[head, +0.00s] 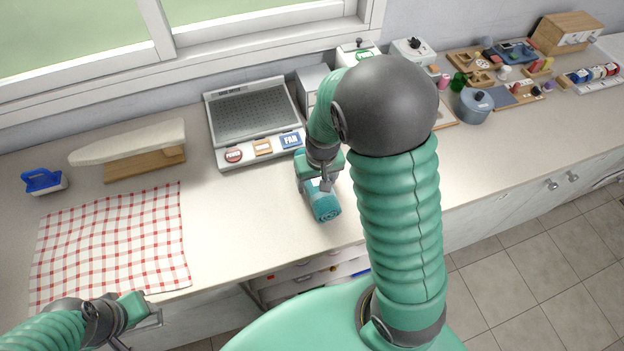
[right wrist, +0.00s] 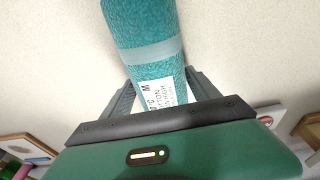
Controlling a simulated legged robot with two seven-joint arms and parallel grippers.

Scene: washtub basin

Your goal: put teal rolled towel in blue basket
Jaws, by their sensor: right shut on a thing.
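The teal rolled towel (head: 325,207) is in my right gripper (head: 326,184), over the counter near its front edge. In the right wrist view the towel (right wrist: 145,35) runs away from between the fingers, with a pale band and a printed white label near the jaws. My right gripper is shut on the towel. I cannot tell if the towel touches the counter. My left gripper (head: 142,318) is at the lower left, by the front edge of the checked cloth, its fingers partly shown. I cannot make out a blue basket for certain.
A red-checked cloth (head: 115,240), ironing board (head: 135,142) and blue brush (head: 43,181) are at left. A grey panelled device (head: 250,115) stands behind. A blue-grey pot (head: 474,106) and trays of small items are at right. An open space with coloured items (head: 305,272) shows below the counter.

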